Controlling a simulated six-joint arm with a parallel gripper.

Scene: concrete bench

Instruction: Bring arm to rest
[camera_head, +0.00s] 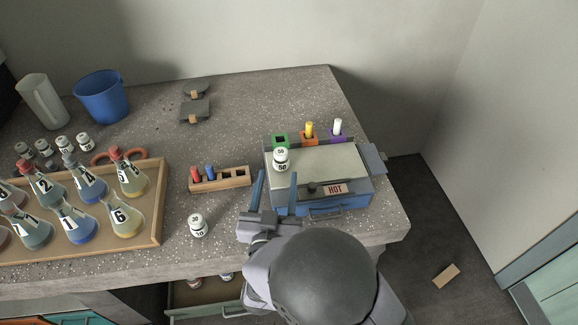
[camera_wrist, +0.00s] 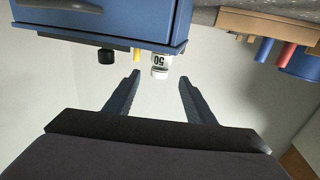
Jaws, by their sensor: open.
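My gripper (camera_head: 276,184) is in front of the blue hot plate (camera_head: 345,197), its two fingers apart and pointing toward the back of the bench. A white weight marked 50 (camera_head: 281,160) stands on the hot plate's pale top at its left side, near the fingertips. In the wrist view, my gripper (camera_wrist: 159,78) is open with nothing between the fingers. The weight (camera_wrist: 160,66) shows upside down there, just beyond the fingertips, partly hidden by the hot plate's edge (camera_wrist: 110,38).
A second white weight (camera_head: 197,225) stands left of my gripper. A wooden rack (camera_head: 232,182) holds red and blue pegs. A wooden tray (camera_head: 158,205) of flasks lies at left. Green, orange and purple holders (camera_head: 336,137) stand behind the hot plate.

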